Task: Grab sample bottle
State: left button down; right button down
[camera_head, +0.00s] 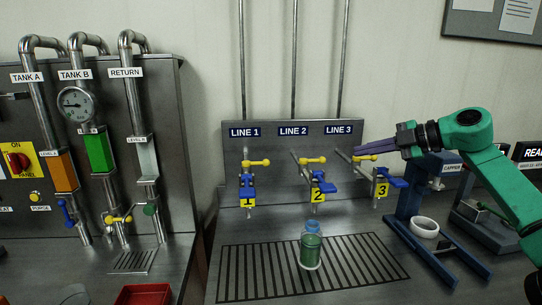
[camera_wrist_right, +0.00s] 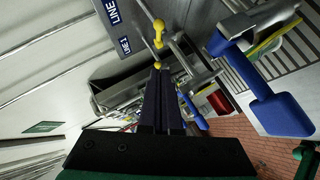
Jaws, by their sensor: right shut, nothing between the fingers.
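The sample bottle (camera_head: 311,252) is see-through with green contents and a bluish top. It stands upright on the slotted drain grate (camera_head: 245,275), below the line 2 and line 3 valves. My right gripper (camera_head: 357,151) is shut and empty. Its dark fingers point left, close to the yellow handle of the line 3 valve, above and to the right of the bottle. Whether they touch the handle I cannot tell. In the right wrist view the closed fingers (camera_wrist_right: 156,72) point toward a yellow handle (camera_wrist_right: 158,28). I cannot make out the bottle there. My left gripper is not in view.
Blue-handled valves for line 1 (camera_head: 247,181), line 2 (camera_head: 328,187) and line 3 (camera_head: 392,182) project above the grate. The blue capper stand (camera_head: 406,205) with a white ring (camera_head: 424,228) is at right. A red tray (camera_head: 143,294) is at lower left. The grate around the bottle is clear.

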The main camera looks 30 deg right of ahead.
aim_at(311, 239)
jog(key=k, duration=1.5)
